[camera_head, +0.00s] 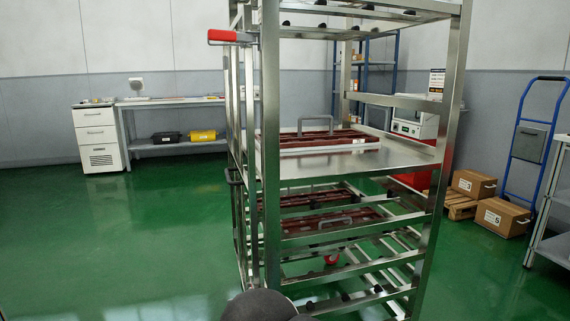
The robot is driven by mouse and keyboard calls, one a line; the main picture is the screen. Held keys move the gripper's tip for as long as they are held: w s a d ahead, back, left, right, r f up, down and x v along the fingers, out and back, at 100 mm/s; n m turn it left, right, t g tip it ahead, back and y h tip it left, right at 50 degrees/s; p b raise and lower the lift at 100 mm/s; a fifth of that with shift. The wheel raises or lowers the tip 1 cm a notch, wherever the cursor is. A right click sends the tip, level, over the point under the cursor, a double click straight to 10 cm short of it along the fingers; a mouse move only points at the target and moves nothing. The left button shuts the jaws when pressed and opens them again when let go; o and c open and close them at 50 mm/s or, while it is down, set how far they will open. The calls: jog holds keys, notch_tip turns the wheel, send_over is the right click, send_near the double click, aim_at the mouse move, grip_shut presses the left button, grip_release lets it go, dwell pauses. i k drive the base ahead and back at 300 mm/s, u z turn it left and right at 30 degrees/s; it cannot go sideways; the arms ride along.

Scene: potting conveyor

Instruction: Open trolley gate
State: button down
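The metal trolley (271,150) stands upright in the middle of the view, close in front of me. A narrow metal gate frame (249,130) runs along its left side, seen almost edge-on; I cannot tell whether it is latched. A red-gripped lever (230,36) sticks out to the left near its top. A dark handle (232,178) sits lower on the same side. My gripper is not in view; only a dark rounded part of my arm shows at the bottom edge, below the trolley.
A tray with a grey handle (318,138) sits on the trolley's flat shelf (390,157), with more trays below. A workbench (170,101) and drawer cabinet (98,138) stand at the back left. Cardboard boxes (500,217) and a blue hand truck (530,140) stand right. Green floor is clear left.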

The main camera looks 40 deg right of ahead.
aim_at(244, 17)
jog(key=z, duration=0.65)
jog(key=k, duration=0.4)
jog(key=u, duration=0.5)
jog(key=i, duration=0.45)
jog(key=z, duration=0.55)
